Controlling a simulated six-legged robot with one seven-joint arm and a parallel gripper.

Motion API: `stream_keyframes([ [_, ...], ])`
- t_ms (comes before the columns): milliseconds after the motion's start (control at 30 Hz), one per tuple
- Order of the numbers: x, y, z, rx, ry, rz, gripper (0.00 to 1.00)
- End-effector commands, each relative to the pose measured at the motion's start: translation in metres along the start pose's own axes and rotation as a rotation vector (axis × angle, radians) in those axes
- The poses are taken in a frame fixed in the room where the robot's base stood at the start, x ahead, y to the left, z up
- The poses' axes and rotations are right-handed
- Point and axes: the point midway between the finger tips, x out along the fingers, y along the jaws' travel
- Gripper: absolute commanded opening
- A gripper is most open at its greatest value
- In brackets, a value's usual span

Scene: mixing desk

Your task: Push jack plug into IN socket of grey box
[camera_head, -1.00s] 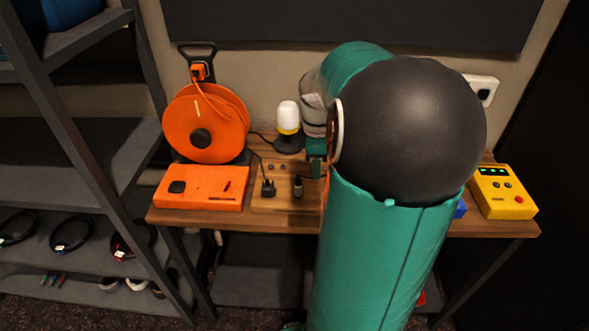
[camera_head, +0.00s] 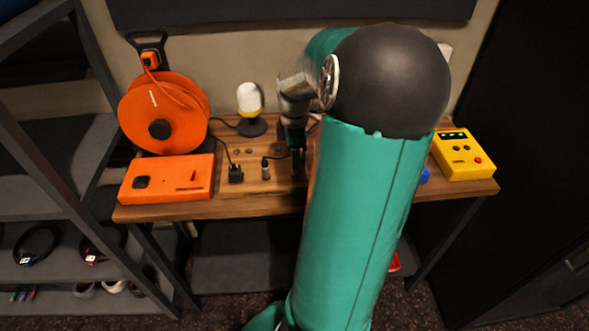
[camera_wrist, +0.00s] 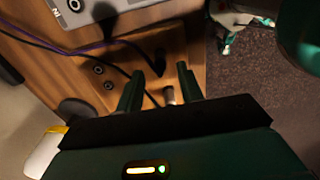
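A small upright dark-and-grey plug (camera_head: 265,171), apparently the jack plug, stands on the wooden board left of my gripper (camera_head: 297,165) in the head view. In the wrist view my gripper (camera_wrist: 160,90) has its two green fingers apart. A small grey cylinder (camera_wrist: 169,96) shows between the fingers, with a dark piece (camera_wrist: 158,62) just beyond; I cannot tell which belongs to the jack plug. No contact with the fingers is clear. The grey box (camera_wrist: 135,4) is at the top left of the wrist view with a socket and a label. My arm hides it in the head view.
A black plug (camera_head: 236,174) stands near the orange box (camera_head: 167,178). The orange reel (camera_head: 185,110) and lamp (camera_head: 250,100) are behind. A yellow box (camera_head: 463,155) is at the right. Cables (camera_wrist: 90,45) cross the desk beside the grey box.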

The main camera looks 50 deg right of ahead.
Motion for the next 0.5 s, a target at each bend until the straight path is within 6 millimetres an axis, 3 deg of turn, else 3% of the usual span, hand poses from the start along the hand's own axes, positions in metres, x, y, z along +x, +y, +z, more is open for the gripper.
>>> stream_keyframes([
  [300,0.039,0.000,-0.001,-0.003,0.001,-0.001,0.37],
  [500,0.049,0.000,0.000,-0.001,0.000,0.000,0.37],
])
